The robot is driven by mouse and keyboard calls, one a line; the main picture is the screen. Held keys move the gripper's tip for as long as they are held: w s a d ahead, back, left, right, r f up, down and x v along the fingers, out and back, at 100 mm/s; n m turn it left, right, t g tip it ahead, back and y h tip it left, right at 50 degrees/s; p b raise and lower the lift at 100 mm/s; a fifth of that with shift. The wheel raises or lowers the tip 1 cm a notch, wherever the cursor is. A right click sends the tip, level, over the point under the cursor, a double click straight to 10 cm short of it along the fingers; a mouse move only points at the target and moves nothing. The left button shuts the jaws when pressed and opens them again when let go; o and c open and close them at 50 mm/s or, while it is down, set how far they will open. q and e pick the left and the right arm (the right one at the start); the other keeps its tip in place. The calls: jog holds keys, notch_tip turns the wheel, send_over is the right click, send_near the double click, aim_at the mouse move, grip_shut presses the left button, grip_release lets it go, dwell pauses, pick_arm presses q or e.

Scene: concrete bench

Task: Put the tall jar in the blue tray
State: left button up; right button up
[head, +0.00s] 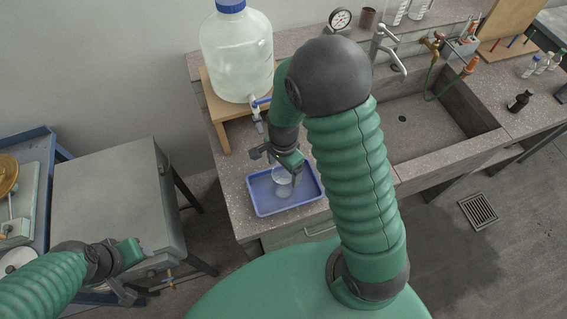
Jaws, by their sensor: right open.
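The tall jar (283,188) is clear and colourless. It appears to stand upright inside the blue tray (261,207), near the tray's middle. The tray lies flat on the speckled bench top. My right gripper (277,164) is open, just above and behind the jar, with its fingers apart. One finger partly overlaps the jar's upper edge; I cannot tell whether they touch. My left gripper (140,273) is at the lower left, over the front edge of the grey cabinet, with its jaws apart and nothing visible between them.
A big water carboy (236,55) with a tap stands on a wooden stand (217,105) behind the tray. A sink (425,125) with a faucet (384,45) is to the right. Small bottles (520,101) stand at the far right. A grey cabinet (115,200) is at left.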

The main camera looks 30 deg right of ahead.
jog(key=s+a+r+n+t, duration=0.1)
jog(key=s+a+r+n, duration=0.1)
jog(key=r+n, duration=0.3)
jog(key=s+a+r+n+t, duration=0.1)
jog(key=s+a+r+n, duration=0.1)
jog(key=n, duration=0.9)
notch_tip(320, 180, up, 3)
jog(key=shift+s+a+f+t, duration=0.15)
jog(key=shift+s+a+t, duration=0.15)
jog(key=shift+s, duration=0.45)
jog(key=shift+w+d, duration=0.1)
jog(key=shift+w, duration=0.05)
